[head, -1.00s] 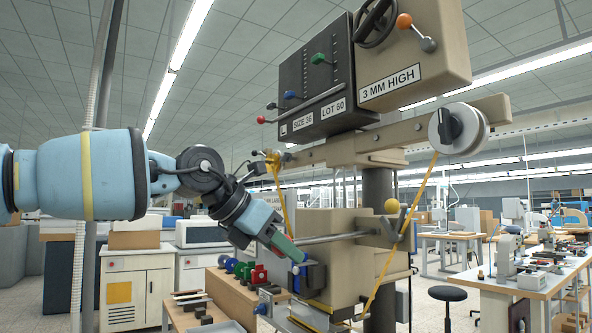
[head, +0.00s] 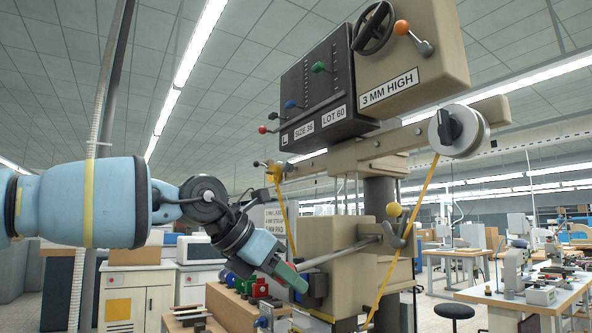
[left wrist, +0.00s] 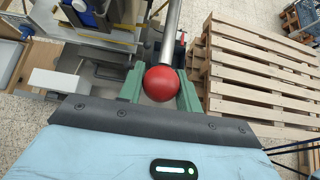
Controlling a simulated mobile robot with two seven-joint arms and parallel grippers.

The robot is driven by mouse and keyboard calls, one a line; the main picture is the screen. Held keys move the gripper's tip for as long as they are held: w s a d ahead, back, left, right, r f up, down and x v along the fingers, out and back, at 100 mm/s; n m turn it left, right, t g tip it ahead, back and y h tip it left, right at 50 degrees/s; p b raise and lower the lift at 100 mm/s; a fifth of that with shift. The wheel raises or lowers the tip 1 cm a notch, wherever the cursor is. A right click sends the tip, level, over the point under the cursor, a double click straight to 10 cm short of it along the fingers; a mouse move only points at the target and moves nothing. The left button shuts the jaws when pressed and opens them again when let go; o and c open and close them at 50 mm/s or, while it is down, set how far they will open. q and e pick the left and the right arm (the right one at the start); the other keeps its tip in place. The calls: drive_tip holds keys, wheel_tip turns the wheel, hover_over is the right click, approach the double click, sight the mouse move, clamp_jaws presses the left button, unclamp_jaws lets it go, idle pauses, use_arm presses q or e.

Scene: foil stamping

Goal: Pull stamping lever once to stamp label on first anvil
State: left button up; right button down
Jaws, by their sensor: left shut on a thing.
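The stamping machine (head: 335,245) stands at centre right in the head view. Its stamping lever (head: 335,252) is a grey rod sloping down to the left from a hub with a yellow ball. My left gripper (head: 291,276) is at the lever's lower left end. In the left wrist view, its green fingers (left wrist: 160,95) are shut around the lever's red ball knob (left wrist: 161,83), one on each side. The knob is mostly hidden by the fingers in the head view. I cannot make out the anvil or label clearly. My right gripper is out of view.
A bench (head: 212,299) with coloured parts stands behind my left gripper. A yellow foil strip (head: 405,230) runs down the machine's right side from a reel (head: 459,131). Wooden pallets (left wrist: 262,70) lie right of the knob in the left wrist view.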

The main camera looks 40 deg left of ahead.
use_arm(q)
drive_tip(key=shift+f, duration=0.1)
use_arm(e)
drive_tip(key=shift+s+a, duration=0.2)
